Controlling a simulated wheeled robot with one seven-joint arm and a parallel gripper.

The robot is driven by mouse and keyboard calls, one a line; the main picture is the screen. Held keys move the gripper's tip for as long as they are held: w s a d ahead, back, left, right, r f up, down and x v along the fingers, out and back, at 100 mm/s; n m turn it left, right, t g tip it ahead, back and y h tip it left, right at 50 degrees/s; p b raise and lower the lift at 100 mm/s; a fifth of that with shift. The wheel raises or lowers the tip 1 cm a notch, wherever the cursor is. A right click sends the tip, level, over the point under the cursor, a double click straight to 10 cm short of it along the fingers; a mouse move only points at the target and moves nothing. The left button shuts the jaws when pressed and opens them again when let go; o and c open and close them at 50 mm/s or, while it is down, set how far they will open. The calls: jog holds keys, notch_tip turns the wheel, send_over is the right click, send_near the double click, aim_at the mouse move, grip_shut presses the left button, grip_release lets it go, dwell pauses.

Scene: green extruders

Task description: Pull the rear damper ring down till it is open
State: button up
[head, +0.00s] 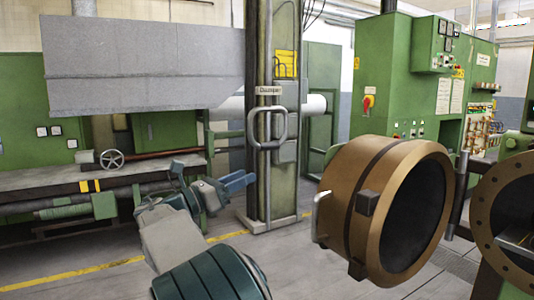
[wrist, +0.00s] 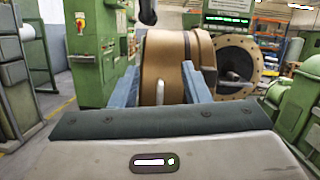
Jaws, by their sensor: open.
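The damper ring (head: 268,128) is a grey rounded loop on the front of a green column (head: 281,195), under a small label plate (head: 268,91). It hangs upright from a vertical rod. My gripper (head: 250,181) is lower and left of the ring in the head view, apart from it, with its blue fingers pointing right. The wrist view shows the gripper (wrist: 161,90) open, with nothing held between the fingers. I cannot make out the ring in the wrist view.
A brown drum (head: 352,195) with a pale side handle (head: 321,216) stands right of my gripper; it also shows beyond the fingers in the wrist view (wrist: 160,60). A flanged ring (head: 489,225) stands at far right. Green cabinets (head: 393,75) stand behind. Floor shows around the column base.

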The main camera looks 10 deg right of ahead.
aim_at(260, 150)
jog(key=a+r+n+t+h, duration=0.1)
jog(key=a+r, duration=0.1)
jog(key=a, duration=0.2)
jog(key=p+x, duration=0.2)
jog(key=x, duration=1.1)
jog(key=shift+w+d+r+p, duration=0.1)
jog(key=shift+w+d+p, duration=0.15)
jog(key=shift+p, duration=0.05)
